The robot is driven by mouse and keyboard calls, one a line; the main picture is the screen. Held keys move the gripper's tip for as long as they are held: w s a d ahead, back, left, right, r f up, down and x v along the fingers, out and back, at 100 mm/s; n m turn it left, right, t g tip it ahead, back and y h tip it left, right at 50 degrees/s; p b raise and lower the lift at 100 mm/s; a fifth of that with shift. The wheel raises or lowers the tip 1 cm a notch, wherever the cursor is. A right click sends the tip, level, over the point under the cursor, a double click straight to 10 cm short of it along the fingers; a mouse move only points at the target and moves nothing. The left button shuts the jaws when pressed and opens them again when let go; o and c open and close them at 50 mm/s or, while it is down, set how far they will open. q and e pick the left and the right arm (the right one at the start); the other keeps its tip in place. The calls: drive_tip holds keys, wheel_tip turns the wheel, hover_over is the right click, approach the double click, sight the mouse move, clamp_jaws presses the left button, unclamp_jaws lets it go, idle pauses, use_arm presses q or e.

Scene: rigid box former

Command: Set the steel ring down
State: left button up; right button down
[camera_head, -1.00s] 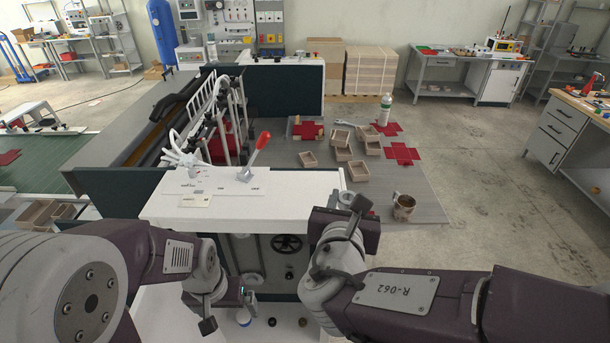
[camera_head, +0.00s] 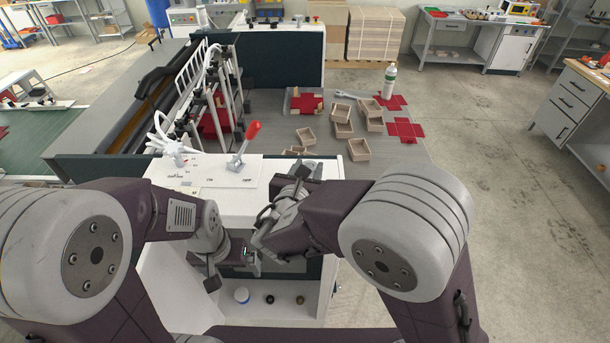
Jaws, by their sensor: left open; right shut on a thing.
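My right gripper (camera_head: 297,178) is over the white machine top (camera_head: 225,190), near its right edge. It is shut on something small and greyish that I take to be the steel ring. The gripper and wrist mostly hide it, so its outline and its contact with the top cannot be made out. My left gripper (camera_head: 234,268) is open and empty, low in front of the white cabinet, above its open shelf (camera_head: 285,318).
Behind are small open boxes (camera_head: 343,129), red cross-shaped blanks (camera_head: 405,130) and a bottle (camera_head: 389,80).

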drive_tip(key=shift+w+a+f, duration=0.2)
drive_tip(key=shift+w+a, duration=0.05)
drive_tip(key=shift+s, duration=0.2)
drive_tip(key=shift+s+f, duration=0.2)
drive_tip(key=shift+s, duration=0.05)
wheel_tip(320, 180, down, 3)
drive_tip(key=shift+f+p, duration=0.2)
drive_tip(key=shift+p, duration=0.5)
drive_tip(key=shift+w+f, duration=0.15)
drive_tip(key=shift+w, duration=0.15)
drive_tip(key=shift+s+f+b, duration=0.15)
drive_tip(key=shift+s+b, duration=0.05)
drive_tip(key=shift+b, duration=0.1)
drive_tip(key=c, duration=0.9)
unclamp_jaws()
drive_tip(key=shift+s+d, duration=0.1)
drive_tip(key=shift+s, duration=0.05)
use_arm(q)
drive_tip(key=shift+s+d+r, duration=0.1)
drive_tip(key=shift+s+r, duration=0.25)
drive_tip(key=shift+r, duration=0.4)
use_arm(e)
drive_tip(key=shift+w, duration=0.2)
